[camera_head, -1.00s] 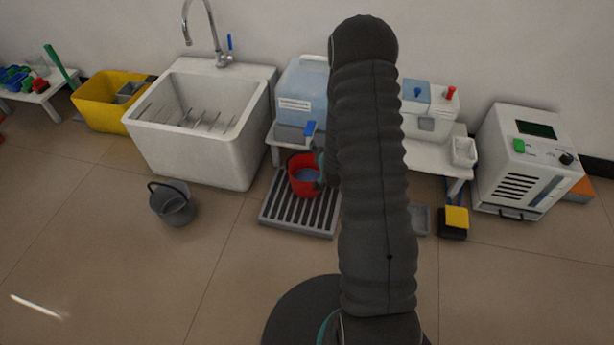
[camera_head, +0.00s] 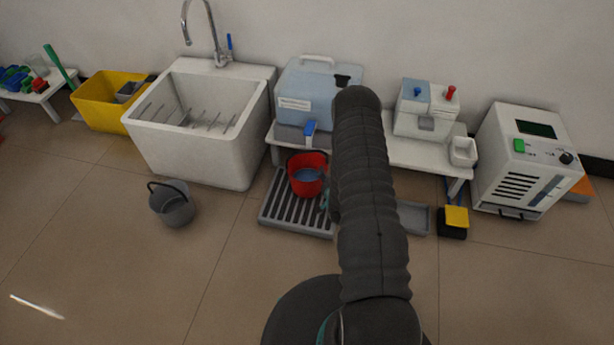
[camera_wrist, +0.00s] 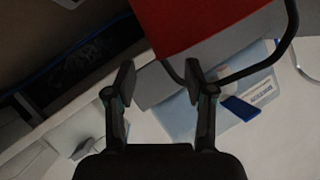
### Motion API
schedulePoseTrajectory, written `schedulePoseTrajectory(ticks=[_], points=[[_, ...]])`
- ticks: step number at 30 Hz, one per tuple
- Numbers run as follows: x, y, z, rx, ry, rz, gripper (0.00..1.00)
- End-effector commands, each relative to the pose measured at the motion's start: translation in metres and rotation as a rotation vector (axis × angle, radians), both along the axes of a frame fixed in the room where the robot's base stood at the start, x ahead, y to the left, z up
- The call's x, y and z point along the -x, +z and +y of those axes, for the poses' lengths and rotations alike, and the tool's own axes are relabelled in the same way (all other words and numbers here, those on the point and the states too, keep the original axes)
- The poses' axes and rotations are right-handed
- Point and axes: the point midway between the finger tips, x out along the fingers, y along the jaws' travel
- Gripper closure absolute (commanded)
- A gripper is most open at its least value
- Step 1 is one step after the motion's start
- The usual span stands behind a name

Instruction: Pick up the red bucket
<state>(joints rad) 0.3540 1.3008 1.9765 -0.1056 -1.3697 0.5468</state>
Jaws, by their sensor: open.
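The red bucket (camera_head: 307,181) stands on the grey slatted grate below the blue container's tap, with bluish contents inside. Its dark handle shows at its rim. In the wrist view the red bucket (camera_wrist: 180,22) fills the upper middle, with its dark curved handle (camera_wrist: 262,66) to the right. My gripper (camera_wrist: 158,84) is open, its two fingers apart, with the bucket beyond the fingertips and nothing between them. In the head view my arm hides most of the gripper; only a small part shows beside the bucket's lower right.
The slatted grate (camera_head: 284,215) lies on the floor. A grey bucket (camera_head: 172,205) stands to the left, below the white sink (camera_head: 192,158). The blue container (camera_head: 303,100) sits on a white bench (camera_head: 400,155). A black and yellow object (camera_head: 455,220) lies to the right. Floor at front left is clear.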

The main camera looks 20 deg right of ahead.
Motion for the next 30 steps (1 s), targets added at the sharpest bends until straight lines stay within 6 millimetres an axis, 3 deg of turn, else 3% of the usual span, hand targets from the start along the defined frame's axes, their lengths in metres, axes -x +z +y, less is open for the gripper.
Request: schedulePoseTrajectory(ticks=[11,19,29,30], points=[[-0.03,-0.01,-0.007,0.001,0.001,0.0,0.46],[-0.063,-0.021,-0.014,0.001,0.001,0.0,0.46],[-0.07,-0.024,-0.016,0.0,0.001,0.001,0.46],[-0.07,-0.024,-0.016,0.0,0.001,0.001,0.51]])
